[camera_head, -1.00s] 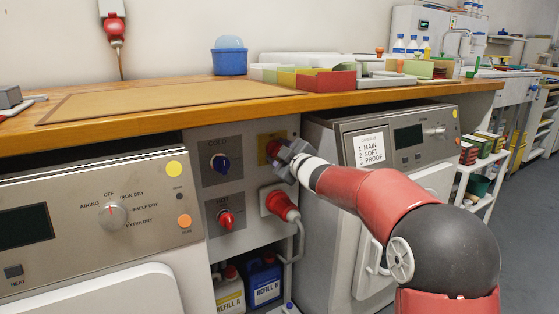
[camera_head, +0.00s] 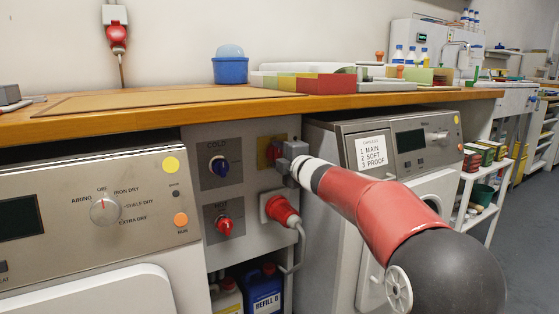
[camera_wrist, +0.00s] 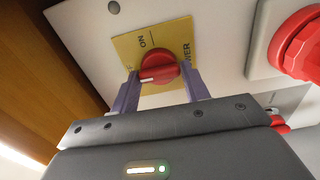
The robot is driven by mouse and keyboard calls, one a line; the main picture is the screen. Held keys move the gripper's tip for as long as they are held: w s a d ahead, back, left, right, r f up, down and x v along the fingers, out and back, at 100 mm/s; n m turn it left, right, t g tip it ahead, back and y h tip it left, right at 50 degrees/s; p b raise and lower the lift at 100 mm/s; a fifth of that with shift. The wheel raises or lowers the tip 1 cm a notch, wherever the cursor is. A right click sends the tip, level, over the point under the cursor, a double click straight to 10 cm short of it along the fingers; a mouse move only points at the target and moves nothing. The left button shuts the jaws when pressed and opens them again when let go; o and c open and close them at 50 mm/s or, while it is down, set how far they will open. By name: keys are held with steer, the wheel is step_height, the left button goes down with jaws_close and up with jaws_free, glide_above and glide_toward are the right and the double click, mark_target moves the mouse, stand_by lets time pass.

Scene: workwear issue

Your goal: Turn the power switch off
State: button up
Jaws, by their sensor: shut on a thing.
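The power switch is a red round knob (camera_wrist: 157,66) on a yellow plate (camera_wrist: 176,36) marked ON and POWER. Its white pointer line is turned away from ON, toward a partly hidden label at the plate's left in the wrist view. My gripper (camera_wrist: 160,77) has one finger on each side of the knob and is shut on it. In the head view my gripper (camera_head: 283,156) is at the panel and covers most of the knob; part of the yellow plate (camera_head: 263,153) shows.
A blue COLD knob (camera_head: 220,168) and a red HOT knob (camera_head: 225,226) sit left on the same panel. A red plug (camera_head: 282,211) with a cable is just below my gripper. The wooden counter (camera_head: 150,117) overhangs above. Machines stand on both sides.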

steer(key=shift+f, duration=0.1)
stand_by(0.3)
steer(key=o, duration=1)
steer(key=v, duration=0.7)
steer(key=shift+s+d, duration=0.2)
steer(key=shift+s, duration=0.15)
